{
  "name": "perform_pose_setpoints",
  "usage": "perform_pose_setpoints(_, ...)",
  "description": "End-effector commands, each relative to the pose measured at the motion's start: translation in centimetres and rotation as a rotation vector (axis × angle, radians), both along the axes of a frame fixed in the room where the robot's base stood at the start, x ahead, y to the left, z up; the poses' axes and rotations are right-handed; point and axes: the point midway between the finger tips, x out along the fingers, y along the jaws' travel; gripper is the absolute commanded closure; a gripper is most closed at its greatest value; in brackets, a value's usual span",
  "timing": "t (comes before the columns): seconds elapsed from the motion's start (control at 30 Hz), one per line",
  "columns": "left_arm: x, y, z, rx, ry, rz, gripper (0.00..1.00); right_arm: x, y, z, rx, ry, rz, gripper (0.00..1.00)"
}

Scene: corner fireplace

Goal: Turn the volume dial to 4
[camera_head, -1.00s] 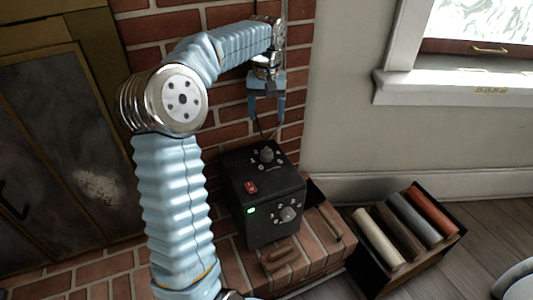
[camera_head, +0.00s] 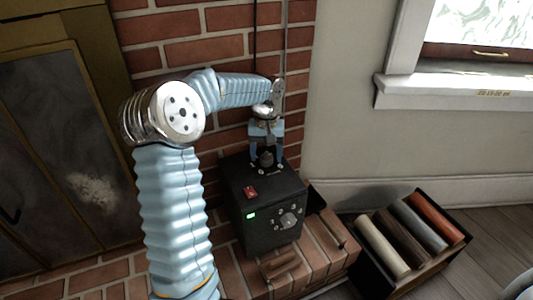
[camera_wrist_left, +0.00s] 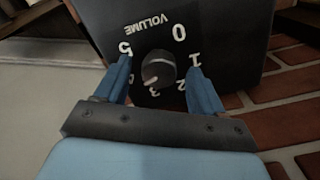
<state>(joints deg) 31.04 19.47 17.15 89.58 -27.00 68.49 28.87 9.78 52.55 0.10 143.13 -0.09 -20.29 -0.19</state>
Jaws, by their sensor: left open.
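The volume dial (camera_head: 266,160) is a dark round knob on top of the black box (camera_head: 256,232). In the left wrist view the dial (camera_wrist_left: 158,67) has numbers around it and the word VOLUME. A pale mark on the knob points to the lower left, around 3 and 4; the exact setting is hard to tell. My left gripper (camera_head: 266,152) points down over the box top. Its blue fingers (camera_wrist_left: 162,84) are open, one on each side of the dial, with gaps visible. The left finger partly hides the 4. My right gripper is not in view.
The box stands on a brick ledge (camera_head: 325,262) against a brick wall (camera_head: 180,50). A crate of coloured rolls (camera_head: 455,205) stands on the floor at the right.

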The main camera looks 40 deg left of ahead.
Motion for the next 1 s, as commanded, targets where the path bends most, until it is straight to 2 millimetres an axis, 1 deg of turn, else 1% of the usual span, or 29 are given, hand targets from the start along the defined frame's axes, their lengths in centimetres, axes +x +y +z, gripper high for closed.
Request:
perform_pose_setpoints(0.07, 0.0, 0.0, 0.0, 0.000, 0.000, 0.000, 0.31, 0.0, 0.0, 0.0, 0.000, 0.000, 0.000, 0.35)
perform_pose_setpoints(0.17, 0.0, 0.0, 0.0, 0.000, 0.000, 0.000, 0.45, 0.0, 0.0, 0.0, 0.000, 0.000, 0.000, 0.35)
perform_pose_setpoints(0.4, 0.0, 0.0, 0.0, 0.000, 0.000, 0.000, 0.82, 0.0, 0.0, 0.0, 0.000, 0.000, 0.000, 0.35)
perform_pose_setpoints(0.43, 0.0, 0.0, 0.0, 0.000, 0.000, 0.000, 0.86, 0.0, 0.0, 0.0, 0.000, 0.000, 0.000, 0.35)
perform_pose_setpoints(0.47, 0.0, 0.0, 0.1, 0.000, 0.000, -0.001, 0.87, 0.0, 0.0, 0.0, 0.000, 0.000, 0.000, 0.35)
perform_pose_setpoints(0.6, 0.0, -0.1, 0.4, 0.000, 0.001, -0.072, 0.87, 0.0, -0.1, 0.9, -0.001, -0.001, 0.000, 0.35)
perform_pose_setpoints(0.7, 0.0, 0.0, 0.2, 0.000, 0.002, -0.130, 0.87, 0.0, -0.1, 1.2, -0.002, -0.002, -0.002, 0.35)
perform_pose_setpoints(0.97, 0.0, 0.0, 0.0, 0.000, 0.001, -0.141, 0.87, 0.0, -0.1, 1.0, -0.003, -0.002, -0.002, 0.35)
perform_pose_setpoints(1.0, 0.0, 0.0, 0.0, 0.000, 0.001, -0.141, 0.52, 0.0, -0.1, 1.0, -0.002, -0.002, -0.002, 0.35)
